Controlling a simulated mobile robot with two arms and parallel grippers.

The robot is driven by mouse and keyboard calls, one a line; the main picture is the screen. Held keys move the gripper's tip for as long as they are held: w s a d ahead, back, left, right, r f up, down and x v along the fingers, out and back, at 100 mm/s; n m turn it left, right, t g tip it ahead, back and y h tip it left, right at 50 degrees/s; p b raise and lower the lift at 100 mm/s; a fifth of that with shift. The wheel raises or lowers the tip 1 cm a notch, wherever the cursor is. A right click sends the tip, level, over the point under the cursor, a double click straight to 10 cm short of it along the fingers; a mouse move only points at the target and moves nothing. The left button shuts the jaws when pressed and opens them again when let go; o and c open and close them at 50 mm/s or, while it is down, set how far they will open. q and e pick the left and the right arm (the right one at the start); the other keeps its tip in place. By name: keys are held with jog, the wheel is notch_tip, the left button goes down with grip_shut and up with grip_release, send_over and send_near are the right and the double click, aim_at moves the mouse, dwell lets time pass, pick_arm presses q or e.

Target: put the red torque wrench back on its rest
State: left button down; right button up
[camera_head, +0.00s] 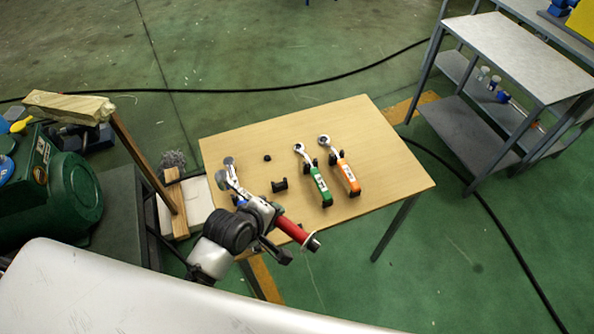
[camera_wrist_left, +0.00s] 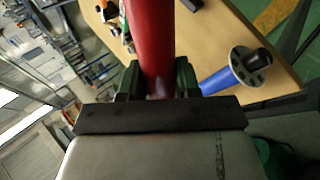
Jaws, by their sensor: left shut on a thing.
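My left gripper (camera_head: 268,222) is shut on the red torque wrench (camera_head: 297,232) and holds it over the front left part of the table. The red handle also shows between the fingers in the left wrist view (camera_wrist_left: 152,45). Its far end is hidden or out of frame there. An empty black rest (camera_head: 279,186) stands on the table left of the green wrench, with a small black support (camera_head: 267,157) behind it. My right gripper is not in view.
A green wrench (camera_head: 321,188) and an orange wrench (camera_head: 346,175) lie on rests on the wooden table (camera_head: 390,165). A blue-handled tool (camera_wrist_left: 225,78) is beside the held wrench. A wooden-handled hammer (camera_head: 140,150) stands left of the table. Shelves (camera_head: 510,55) stand at the right.

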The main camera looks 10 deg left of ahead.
pick_arm(q)
jog(key=w+f+m+g+h+p, duration=0.1)
jog(key=w+m+g+h+p, duration=0.2)
jog(key=w, duration=0.9)
jog(key=m, duration=0.3)
jog(key=shift+a+h, duration=0.25)
jog(key=shift+h, duration=0.05)
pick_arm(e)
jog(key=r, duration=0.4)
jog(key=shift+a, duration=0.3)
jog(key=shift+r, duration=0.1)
pick_arm(q)
jog(key=shift+f+b, duration=2.05)
jog(key=shift+f, duration=0.95)
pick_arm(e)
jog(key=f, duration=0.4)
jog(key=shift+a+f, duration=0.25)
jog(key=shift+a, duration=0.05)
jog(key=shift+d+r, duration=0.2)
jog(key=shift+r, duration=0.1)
